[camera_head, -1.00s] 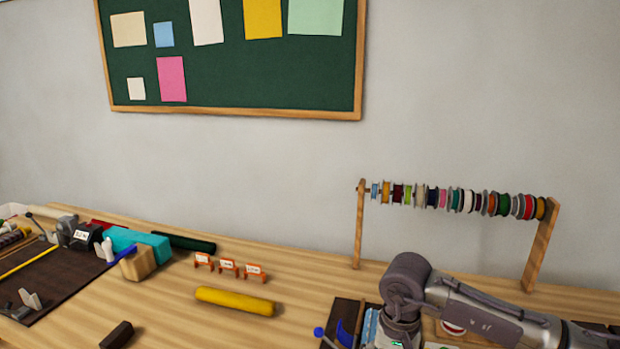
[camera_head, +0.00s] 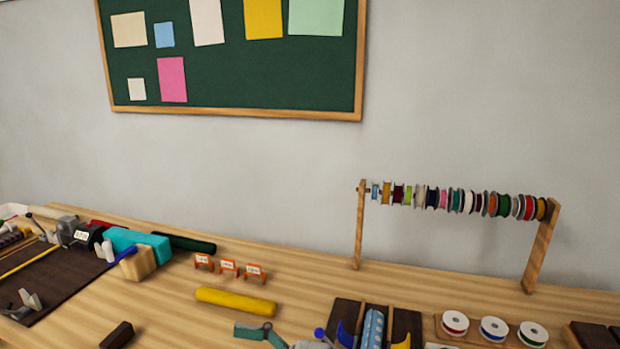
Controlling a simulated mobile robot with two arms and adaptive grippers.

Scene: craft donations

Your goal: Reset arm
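A grey-green jointed piece at the bottom edge looks like a finger of my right gripper (camera_head: 262,333), with a grey part beside it cut off by the frame. It is over the front of the wooden table (camera_head: 170,305), below the yellow roll and left of the dark tray. Nothing is seen held in it. The rest of this gripper and its arm are out of frame, so its opening is hidden. My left gripper is not in view.
A yellow roll (camera_head: 236,301) lies mid-table, with small orange card stands (camera_head: 229,268) behind. A dark tray (camera_head: 346,310) holds a blue patterned roll (camera_head: 373,328). White-faced spools (camera_head: 493,328) sit at right, before a ribbon rack (camera_head: 540,245). Wooden (camera_head: 138,263) and turquoise (camera_head: 140,242) blocks are left.

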